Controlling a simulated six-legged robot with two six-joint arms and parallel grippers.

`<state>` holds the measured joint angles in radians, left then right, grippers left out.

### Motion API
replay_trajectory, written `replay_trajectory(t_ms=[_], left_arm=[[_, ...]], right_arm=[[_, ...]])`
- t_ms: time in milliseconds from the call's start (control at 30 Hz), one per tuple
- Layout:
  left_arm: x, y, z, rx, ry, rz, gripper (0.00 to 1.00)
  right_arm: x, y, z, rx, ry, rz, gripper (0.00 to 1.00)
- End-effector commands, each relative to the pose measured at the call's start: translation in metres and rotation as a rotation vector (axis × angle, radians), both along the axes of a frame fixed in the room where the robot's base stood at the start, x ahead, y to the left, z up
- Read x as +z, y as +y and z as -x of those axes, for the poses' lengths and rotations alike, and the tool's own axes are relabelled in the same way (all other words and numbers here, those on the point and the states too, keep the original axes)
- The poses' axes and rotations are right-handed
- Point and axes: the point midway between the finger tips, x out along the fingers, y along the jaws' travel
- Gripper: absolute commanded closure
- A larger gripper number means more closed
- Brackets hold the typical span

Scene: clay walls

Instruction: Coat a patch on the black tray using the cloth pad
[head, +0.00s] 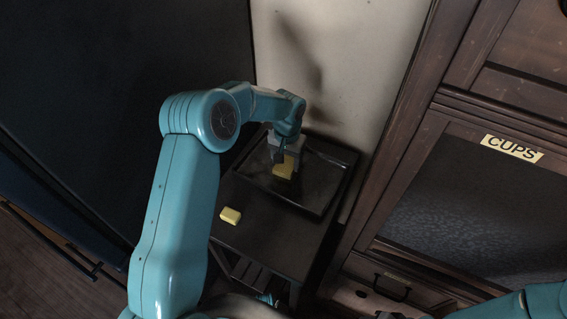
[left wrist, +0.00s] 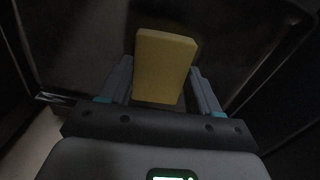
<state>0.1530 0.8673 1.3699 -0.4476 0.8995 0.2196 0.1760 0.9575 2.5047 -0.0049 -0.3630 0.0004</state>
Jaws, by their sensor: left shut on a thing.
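The black tray (head: 314,205) lies on a small dark table against the wall in the head view. My left gripper (head: 283,163) is over the tray and shut on a yellow pad (head: 284,170). In the left wrist view the yellow pad (left wrist: 165,66) stands between the two fingers (left wrist: 160,90). I cannot tell whether the pad touches the tray surface. No coated patch can be made out on the dark tray. My right gripper is not in view; only part of a teal arm of mine shows at the lower right.
A wooden cabinet (head: 425,130) with a "CUPS" label (head: 512,148) stands close on the right. A large dark panel (head: 100,70) stands on the left.

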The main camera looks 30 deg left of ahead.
Motion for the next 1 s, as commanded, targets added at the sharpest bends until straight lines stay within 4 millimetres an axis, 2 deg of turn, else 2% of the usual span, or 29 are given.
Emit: replay_trajectory(t_ms=[200, 567, 667, 1000], left_arm=[[-0.002, 0.0, -0.012, -0.001, 0.0, 0.0, 0.62], [-0.001, -0.019, -0.012, -0.003, 0.002, 0.001, 0.62], [0.0, -0.019, -0.008, -0.002, 0.002, 0.0, 0.62], [0.001, -0.018, 0.021, -0.001, 0.002, 0.0, 0.62]], right_arm=[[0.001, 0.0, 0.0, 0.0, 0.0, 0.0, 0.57], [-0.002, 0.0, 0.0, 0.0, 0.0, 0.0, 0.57], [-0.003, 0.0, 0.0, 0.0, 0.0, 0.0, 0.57], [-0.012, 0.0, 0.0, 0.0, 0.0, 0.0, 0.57]])
